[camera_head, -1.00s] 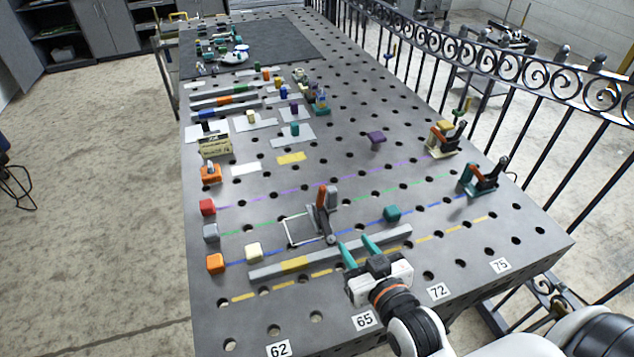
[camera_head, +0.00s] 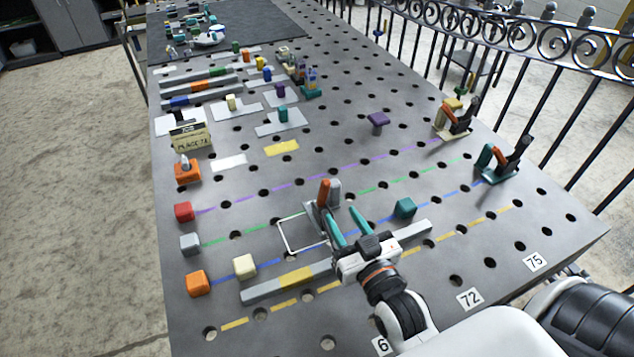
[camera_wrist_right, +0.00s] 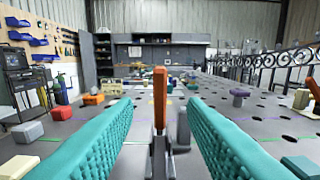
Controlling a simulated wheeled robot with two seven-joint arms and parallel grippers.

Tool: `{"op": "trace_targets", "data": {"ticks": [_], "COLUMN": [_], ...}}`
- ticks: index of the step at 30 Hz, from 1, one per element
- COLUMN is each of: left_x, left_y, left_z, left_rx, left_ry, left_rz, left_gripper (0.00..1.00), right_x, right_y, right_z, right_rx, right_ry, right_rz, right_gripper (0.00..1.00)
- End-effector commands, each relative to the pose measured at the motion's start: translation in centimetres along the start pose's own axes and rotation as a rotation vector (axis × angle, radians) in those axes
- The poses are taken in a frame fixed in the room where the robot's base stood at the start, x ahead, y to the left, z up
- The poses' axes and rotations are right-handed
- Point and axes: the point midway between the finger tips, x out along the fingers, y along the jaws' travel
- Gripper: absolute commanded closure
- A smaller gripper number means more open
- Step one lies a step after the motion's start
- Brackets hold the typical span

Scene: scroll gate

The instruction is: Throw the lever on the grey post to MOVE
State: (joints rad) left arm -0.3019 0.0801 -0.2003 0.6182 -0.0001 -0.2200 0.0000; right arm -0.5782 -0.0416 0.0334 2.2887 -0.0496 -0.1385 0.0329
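The lever (camera_head: 323,191) has an orange handle and stands upright beside a short grey post (camera_head: 335,188) on the table. In the right wrist view the orange handle (camera_wrist_right: 160,98) is upright between my fingers, with the grey post (camera_wrist_right: 183,132) just to its right. My right gripper (camera_head: 341,213) has teal fingers, open and empty, just on the near side of the lever. Its fingertips (camera_wrist_right: 160,108) are apart on both sides of the handle's line in the wrist view; I cannot tell whether they reach around it. No MOVE marking is readable. My left gripper is not in view.
A grey bar with a yellow section (camera_head: 295,279) lies below the gripper. A teal block (camera_head: 405,208) is close to its right. A white square outline (camera_head: 300,235) is left of the lever. Two toggle clamps (camera_head: 500,160) (camera_head: 455,122) stand at the right, near the railing.

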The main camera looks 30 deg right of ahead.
Motion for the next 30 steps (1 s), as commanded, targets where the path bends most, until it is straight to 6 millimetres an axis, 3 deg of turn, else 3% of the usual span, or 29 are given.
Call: {"op": "trace_targets", "data": {"ticks": [5, 18, 24, 30], "left_x": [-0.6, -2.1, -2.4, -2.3], "left_y": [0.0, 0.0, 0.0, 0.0], "left_z": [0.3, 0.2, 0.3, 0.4], "left_rx": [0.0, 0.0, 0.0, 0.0], "left_ry": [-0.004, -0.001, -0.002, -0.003], "left_rz": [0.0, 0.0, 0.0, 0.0], "left_gripper": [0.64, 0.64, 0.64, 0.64], "right_x": [1.9, 9.8, 11.5, 11.8], "right_y": [0.0, 0.0, 0.0, 0.0], "right_z": [0.3, 0.3, 0.1, 0.1], "right_rx": [0.0, 0.0, 0.0, 0.0], "right_ry": [-0.004, -0.001, 0.0, 0.001], "right_rz": [0.0, 0.0, 0.0, 0.0], "right_gripper": [0.62, 0.62, 0.62, 0.62]}}
